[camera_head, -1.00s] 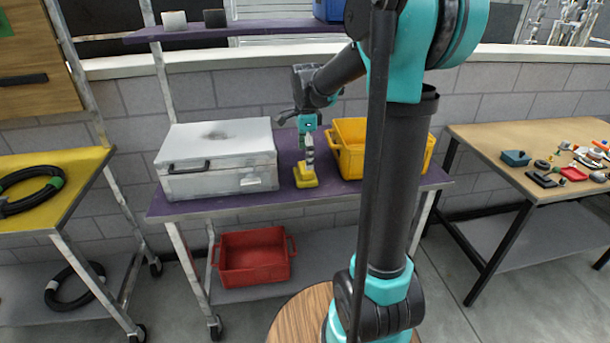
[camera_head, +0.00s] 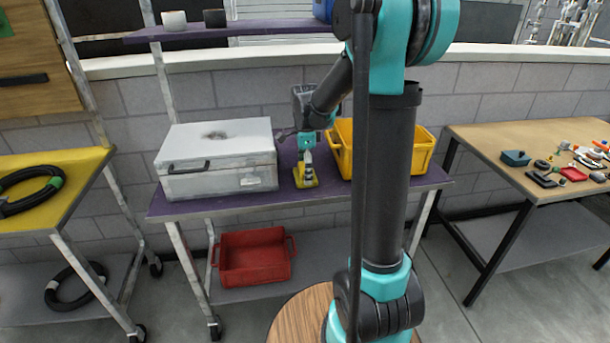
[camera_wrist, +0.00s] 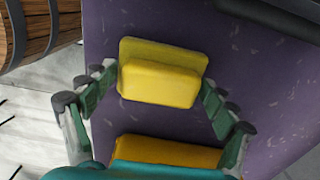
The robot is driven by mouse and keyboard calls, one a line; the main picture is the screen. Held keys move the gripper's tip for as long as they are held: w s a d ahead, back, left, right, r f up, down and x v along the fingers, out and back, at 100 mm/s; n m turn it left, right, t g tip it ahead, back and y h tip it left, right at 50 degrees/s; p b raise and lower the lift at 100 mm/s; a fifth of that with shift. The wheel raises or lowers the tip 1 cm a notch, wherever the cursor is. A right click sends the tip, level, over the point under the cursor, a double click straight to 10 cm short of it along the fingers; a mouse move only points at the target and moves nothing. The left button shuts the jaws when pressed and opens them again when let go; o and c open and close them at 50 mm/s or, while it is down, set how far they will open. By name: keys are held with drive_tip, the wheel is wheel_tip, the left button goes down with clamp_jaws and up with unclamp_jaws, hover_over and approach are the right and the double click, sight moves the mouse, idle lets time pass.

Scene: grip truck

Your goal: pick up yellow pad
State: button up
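The yellow pad (camera_head: 298,181) lies on the purple tabletop (camera_head: 225,204), between a grey case and a yellow crate. In the wrist view the pad (camera_wrist: 160,83) shows as a thick yellow block on a wider, flatter yellow part. My gripper (camera_head: 308,168) is low over the pad and hides part of it in the head view. In the wrist view my gripper (camera_wrist: 158,88) is open, with fingers at the pad's left and right sides. A gap shows at the left; the right finger is close to the pad, and contact is unclear.
The grey case (camera_head: 215,160) stands left of the pad and the yellow crate (camera_head: 412,160) close to the right. Another yellow shape (camera_wrist: 170,150) is partly hidden at the wrist view's bottom. A red bin (camera_head: 253,262) sits on the lower shelf.

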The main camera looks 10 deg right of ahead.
drive_tip(key=c, duration=0.5)
drive_tip(key=shift+c, duration=0.5)
drive_tip(key=shift+r, duration=0.5)
drive_tip(key=c, duration=0.9)
wheel_tip(320, 180, up, 19)
drive_tip(key=o, duration=1.2)
drive_tip(key=c, duration=0.4)
drive_tip(key=shift+w+a, duration=0.1)
